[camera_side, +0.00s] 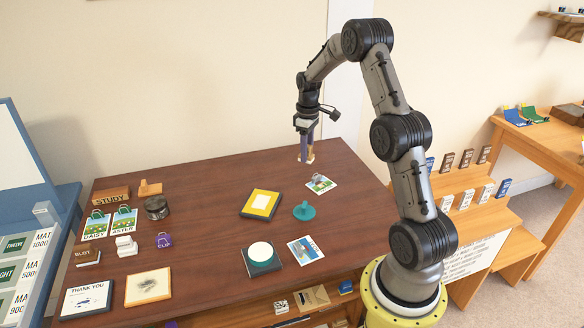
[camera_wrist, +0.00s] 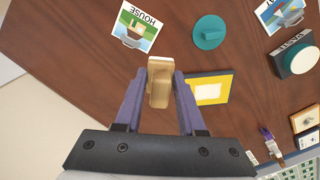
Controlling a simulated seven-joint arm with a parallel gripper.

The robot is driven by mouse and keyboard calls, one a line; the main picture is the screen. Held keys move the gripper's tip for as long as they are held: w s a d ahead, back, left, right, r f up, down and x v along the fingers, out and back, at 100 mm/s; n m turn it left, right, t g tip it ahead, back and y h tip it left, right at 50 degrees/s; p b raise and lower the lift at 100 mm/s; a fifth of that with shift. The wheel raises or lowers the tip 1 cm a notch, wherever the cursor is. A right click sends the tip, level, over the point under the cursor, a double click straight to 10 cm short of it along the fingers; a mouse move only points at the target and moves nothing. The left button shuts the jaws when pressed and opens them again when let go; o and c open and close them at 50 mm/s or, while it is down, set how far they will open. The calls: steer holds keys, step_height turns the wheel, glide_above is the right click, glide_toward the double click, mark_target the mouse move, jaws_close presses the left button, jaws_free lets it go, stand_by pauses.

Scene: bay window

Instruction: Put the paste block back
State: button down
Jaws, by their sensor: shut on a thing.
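My gripper (camera_side: 307,150) is at the far right part of the brown table, pointing down. In the wrist view its two purple fingers (camera_wrist: 159,98) are shut on a tan wooden block (camera_wrist: 160,82) with rounded edges. No label on the block can be read, so I cannot tell from its face whether it is the paste block. In the side view only a small pale bit of it shows, low by the table; I cannot tell whether it touches. A yellow-framed pad with a pale middle (camera_side: 262,203) lies nearer the front; it is also beside the right finger in the wrist view (camera_wrist: 222,86).
A HOUSE picture card (camera_side: 320,184), a teal knobbed disc (camera_side: 304,211), a dark pad with a white round (camera_side: 261,255) and another card (camera_side: 305,250) lie near. Small blocks and cards crowd the table's left. Bare wood (camera_side: 215,180) lies between.

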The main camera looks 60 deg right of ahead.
steer(key=w+d+f, duration=0.3)
steer(key=w+d, duration=0.1)
steer(key=w, duration=0.1)
glide_above(292, 172)
step_height(292, 172, down, 6)
steer(key=shift+s+a+r, duration=0.1)
steer(key=shift+f, duration=1.55)
steer(key=shift+f, duration=0.1)
steer(key=c, duration=0.5)
jaws_free()
steer(key=shift+f, duration=0.1)
